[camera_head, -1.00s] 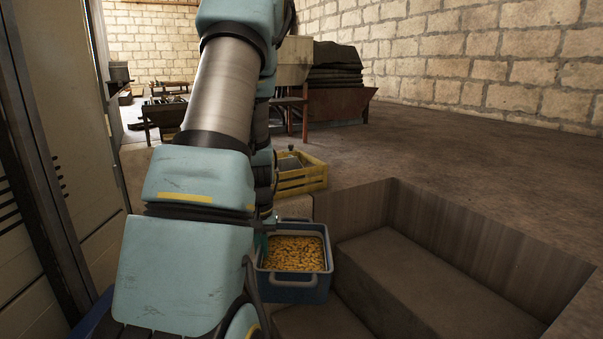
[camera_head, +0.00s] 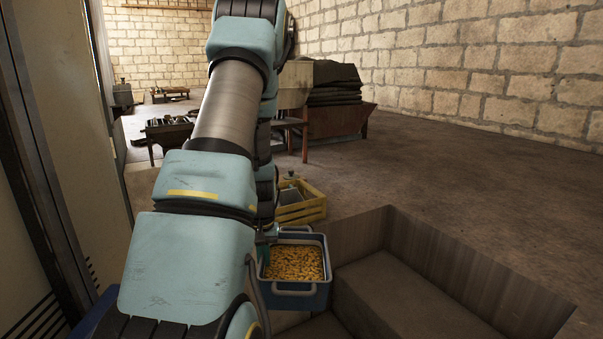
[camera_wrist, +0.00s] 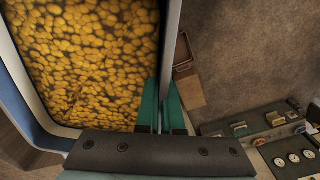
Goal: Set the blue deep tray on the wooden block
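The blue deep tray (camera_head: 292,302), full of small yellow pieces, shows at the lower middle of the head view, beside my arm. It fills the left of the wrist view, where its pale rim (camera_wrist: 171,42) runs down to my fingers. My gripper (camera_wrist: 161,108) has its green fingers on either side of that rim and is shut on the wall. In the head view my gripper is mostly hidden by my arm. A small tan block (camera_wrist: 189,90) shows below the tray's rim in the wrist view; I cannot tell whether it is the wooden block.
A sunken pit with brown walls (camera_head: 470,265) and a step lies right of the tray. A yellow crate (camera_head: 302,208) stands just behind the tray. A panel with round dials (camera_wrist: 290,158) shows at lower right in the wrist view. Open floor extends behind the pit.

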